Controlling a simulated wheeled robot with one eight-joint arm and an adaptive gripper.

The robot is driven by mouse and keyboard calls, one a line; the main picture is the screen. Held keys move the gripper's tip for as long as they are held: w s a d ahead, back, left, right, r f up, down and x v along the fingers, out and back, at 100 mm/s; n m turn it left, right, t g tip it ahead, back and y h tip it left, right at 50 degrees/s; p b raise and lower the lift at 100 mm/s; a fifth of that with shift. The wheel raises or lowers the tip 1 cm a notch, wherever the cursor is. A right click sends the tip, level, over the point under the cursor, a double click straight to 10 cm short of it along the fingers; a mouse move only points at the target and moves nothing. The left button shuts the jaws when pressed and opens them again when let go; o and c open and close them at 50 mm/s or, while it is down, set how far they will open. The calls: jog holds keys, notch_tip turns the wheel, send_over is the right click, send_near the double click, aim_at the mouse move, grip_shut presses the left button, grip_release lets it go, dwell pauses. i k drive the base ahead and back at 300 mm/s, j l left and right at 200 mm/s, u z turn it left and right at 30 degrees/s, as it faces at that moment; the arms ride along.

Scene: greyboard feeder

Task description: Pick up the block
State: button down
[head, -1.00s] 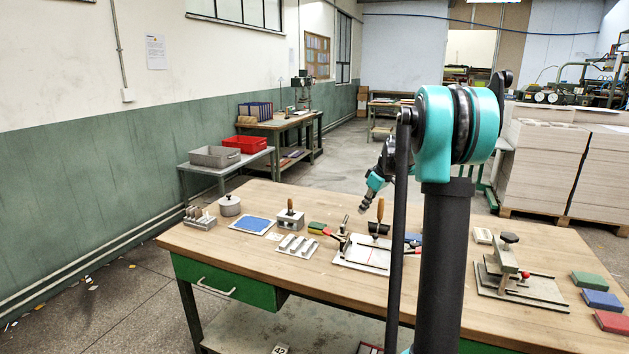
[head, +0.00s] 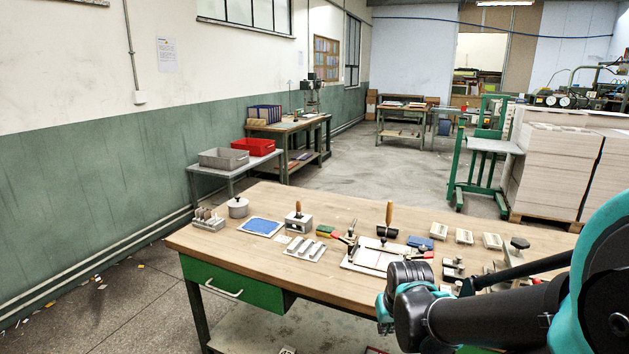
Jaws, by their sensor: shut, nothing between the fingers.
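On the wooden workbench (head: 225,248) lies a blue block (head: 420,243), right of a dark roller. A small green and yellow block (head: 325,230) lies left of the roller. I cannot tell which one the task means. My dark arm with teal joints reaches in from the lower right, over the bench's front right part. Its near joint covers what lies beyond it, and my gripper's fingers do not show. The right end of the bench is hidden behind my arm.
A white plate with a wooden-handled tool (head: 389,222) stands mid-bench near my arm. Metal fixtures (head: 455,268) sit beside my arm. A wooden-handled block tool (head: 298,219), blue pad (head: 261,227) and lidded pot (head: 238,207) stand left. A green lift stand (head: 487,147) is behind.

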aim_at(463, 237)
jog(key=l+z, duration=0.15)
jog(key=z, duration=0.65)
